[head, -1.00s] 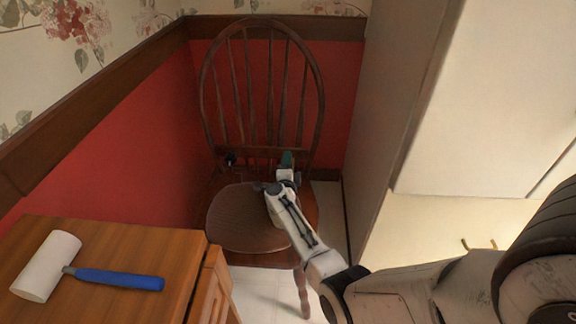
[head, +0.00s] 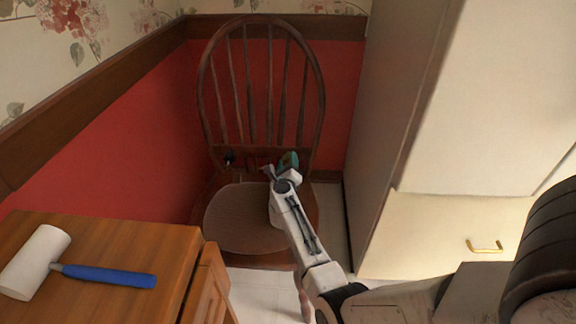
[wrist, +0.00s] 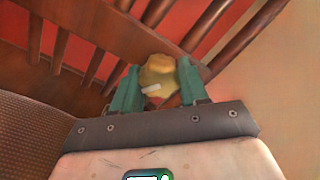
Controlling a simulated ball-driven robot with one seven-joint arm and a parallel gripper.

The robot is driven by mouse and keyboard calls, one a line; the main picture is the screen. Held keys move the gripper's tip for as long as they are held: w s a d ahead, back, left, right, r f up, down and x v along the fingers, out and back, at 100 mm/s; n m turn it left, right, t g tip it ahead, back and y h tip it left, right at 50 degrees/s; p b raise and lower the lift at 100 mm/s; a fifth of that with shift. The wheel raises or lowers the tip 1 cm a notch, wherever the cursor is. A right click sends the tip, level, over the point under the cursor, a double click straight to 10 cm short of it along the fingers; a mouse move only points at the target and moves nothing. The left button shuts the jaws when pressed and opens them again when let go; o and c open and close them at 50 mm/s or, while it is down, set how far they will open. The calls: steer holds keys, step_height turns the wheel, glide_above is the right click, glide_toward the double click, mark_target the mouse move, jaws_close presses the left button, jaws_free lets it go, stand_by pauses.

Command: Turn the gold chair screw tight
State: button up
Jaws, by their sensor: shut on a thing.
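The gold chair screw (wrist: 158,77) shows in the wrist view as a rounded gold knob with a pale mark, in front of the chair's lower back rail. My gripper (wrist: 157,88) has its two teal fingers on either side of the knob, shut on it. In the head view, my gripper (head: 287,163) is at the right part of the lower back rail of the brown wooden chair (head: 262,90). The gold screw is hidden there behind my gripper. A small dark knob (head: 229,158) shows at the left of the rail.
A wooden cabinet top (head: 120,245) at the lower left holds a mallet (head: 100,275) with a white head and blue handle. A pale cabinet (head: 470,130) with a brass handle stands on the right. Red wainscot closes in the chair behind and at left.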

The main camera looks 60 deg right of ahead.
steer(key=m+b, duration=0.2)
steer(key=m, duration=0.5)
steer(key=shift+f, duration=0.2)
steer(key=m+b, duration=0.1)
steer(key=m, duration=0.3)
steer(key=shift+m+b, duration=0.35)
steer(key=shift+m, duration=0.05)
steer(key=shift+m+b, duration=0.45)
steer(key=shift+m, duration=0.95)
steer(key=o, duration=1.1)
steer(key=shift+r, duration=0.15)
steer(key=shift+c, duration=0.2)
steer(key=p+v, duration=0.2)
steer(key=v, duration=0.9)
steer(key=shift+w, duration=0.1)
